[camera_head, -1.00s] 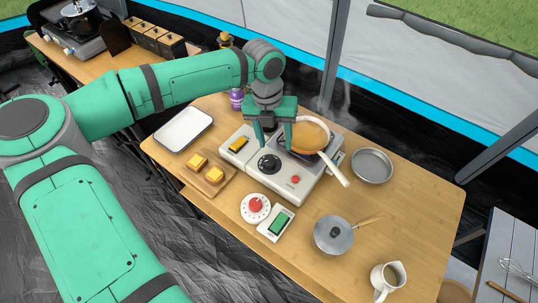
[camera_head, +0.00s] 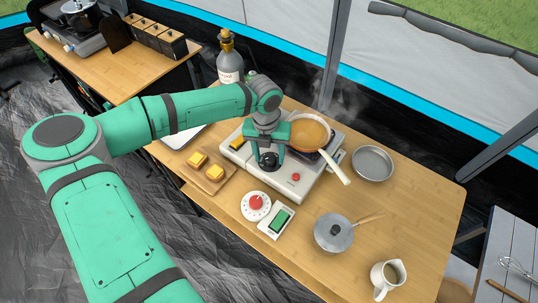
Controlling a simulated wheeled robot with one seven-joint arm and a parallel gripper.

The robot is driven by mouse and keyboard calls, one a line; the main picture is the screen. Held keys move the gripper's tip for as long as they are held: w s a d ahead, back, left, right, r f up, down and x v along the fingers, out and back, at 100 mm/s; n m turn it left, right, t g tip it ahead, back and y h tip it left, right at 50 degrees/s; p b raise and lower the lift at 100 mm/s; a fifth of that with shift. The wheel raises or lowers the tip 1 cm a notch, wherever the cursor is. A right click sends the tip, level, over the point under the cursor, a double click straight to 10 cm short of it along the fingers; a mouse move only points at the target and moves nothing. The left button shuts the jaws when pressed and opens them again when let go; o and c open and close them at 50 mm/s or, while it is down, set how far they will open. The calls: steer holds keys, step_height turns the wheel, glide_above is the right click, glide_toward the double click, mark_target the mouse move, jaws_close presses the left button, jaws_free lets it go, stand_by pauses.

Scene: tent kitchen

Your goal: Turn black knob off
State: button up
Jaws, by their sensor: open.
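The black knob (camera_head: 269,161) is a round dial on the front of the white portable stove (camera_head: 297,188). My gripper (camera_head: 268,162) points down over the knob, with its fingers open on the left and right sides of it. I cannot tell whether the fingers touch the knob. A pan (camera_head: 309,134) with orange-brown contents stands on the burner, its white handle pointing to the lower right, and faint steam rises near it. A red button (camera_head: 296,177) sits on the stove front, right of the knob.
A board with two yellow-topped pieces (camera_head: 206,172), a red-and-white timer (camera_head: 256,206) and a green-screen device (camera_head: 280,221) lie in front. A lidded pot (camera_head: 333,233), metal dish (camera_head: 372,164) and pitcher (camera_head: 388,280) stand right. A bottle (camera_head: 229,62) stands behind my arm.

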steer(key=shift+f, duration=0.15)
steer(key=c, duration=1.1)
steer(key=shift+o, duration=0.3)
